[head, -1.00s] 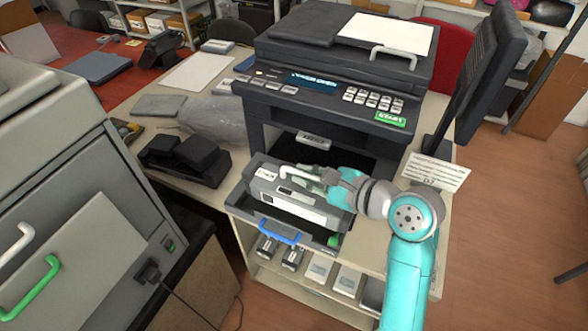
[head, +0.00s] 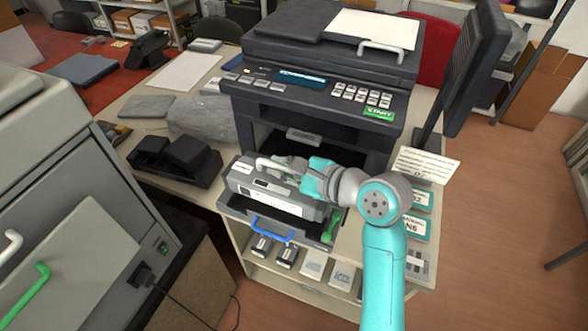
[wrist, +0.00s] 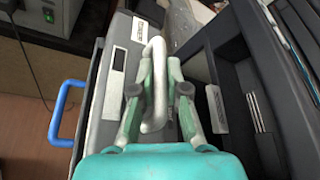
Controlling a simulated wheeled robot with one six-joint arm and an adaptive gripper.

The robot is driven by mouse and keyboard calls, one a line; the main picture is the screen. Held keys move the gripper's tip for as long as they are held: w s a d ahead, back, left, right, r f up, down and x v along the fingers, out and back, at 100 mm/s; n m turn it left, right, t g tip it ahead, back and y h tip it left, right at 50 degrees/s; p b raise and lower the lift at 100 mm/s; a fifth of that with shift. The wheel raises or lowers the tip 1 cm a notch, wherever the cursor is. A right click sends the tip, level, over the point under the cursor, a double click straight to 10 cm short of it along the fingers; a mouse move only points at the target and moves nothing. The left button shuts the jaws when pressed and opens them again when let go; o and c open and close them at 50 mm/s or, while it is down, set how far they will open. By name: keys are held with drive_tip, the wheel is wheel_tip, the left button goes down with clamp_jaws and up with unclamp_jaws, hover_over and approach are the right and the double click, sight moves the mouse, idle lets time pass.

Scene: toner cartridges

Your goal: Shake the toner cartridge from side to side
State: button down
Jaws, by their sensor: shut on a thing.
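The toner cartridge (head: 272,200) is a long grey block with a white loop handle on top. It sits at the front of the printer (head: 320,95), in or just above a dark pulled-out tray (head: 300,236) with a blue handle (head: 271,229). My gripper (head: 290,168) is shut on the cartridge's handle from above. In the wrist view, the two green fingers (wrist: 153,88) lie on both sides of the white handle (wrist: 154,85). The cartridge's underside is hidden, so I cannot tell whether it touches the tray.
A black stapler-like device (head: 177,160) stands left of the tray. A large grey machine (head: 60,190) is close on the left. A monitor (head: 477,65) and a propped white card (head: 425,165) are at the right. Small boxes (head: 313,264) fill the shelf below.

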drive_tip(key=shift+s+d, duration=0.35)
drive_tip(key=shift+d, duration=0.5)
drive_tip(key=shift+s+d, duration=0.3)
drive_tip(key=shift+d, duration=0.55)
drive_tip(key=shift+s+d, duration=0.35)
drive_tip(key=shift+d, duration=0.5)
drive_tip(key=shift+w+a, duration=0.35)
drive_tip(key=shift+a, duration=0.5)
drive_tip(key=shift+w+a, duration=0.3)
drive_tip(key=shift+a, duration=0.6)
drive_tip(key=shift+w+a, duration=0.35)
drive_tip(key=shift+a, duration=0.5)
drive_tip(key=shift+d, duration=0.1)
drive_tip(key=shift+s+d, duration=0.35)
drive_tip(key=shift+d, duration=0.5)
drive_tip(key=shift+s+d, duration=0.3)
drive_tip(key=shift+d, duration=0.5)
drive_tip(key=shift+s+d, duration=0.35)
drive_tip(key=shift+d, duration=0.5)
